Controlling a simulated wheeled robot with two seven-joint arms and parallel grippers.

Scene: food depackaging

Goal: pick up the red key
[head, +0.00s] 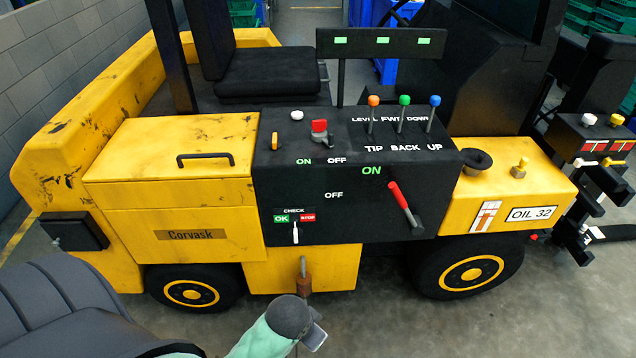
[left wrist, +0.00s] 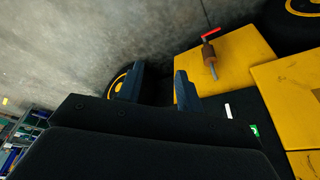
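The red key (head: 319,127) stands in the top of the black control panel (head: 340,225), beside the ON and OFF labels in the head view. It is not visible in the left wrist view. In the left wrist view my left gripper (left wrist: 160,88) is open, with its two dark fingers apart and nothing between them. It faces the lower side of the yellow vehicle, well away from the key. My right gripper does not show in either view.
A red-handled lever (head: 400,197) sticks out of the panel front. Orange (head: 373,101), green (head: 404,101) and blue (head: 434,102) knobs stand behind right of the key. A rusty cylinder (head: 304,284) hangs low on the vehicle.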

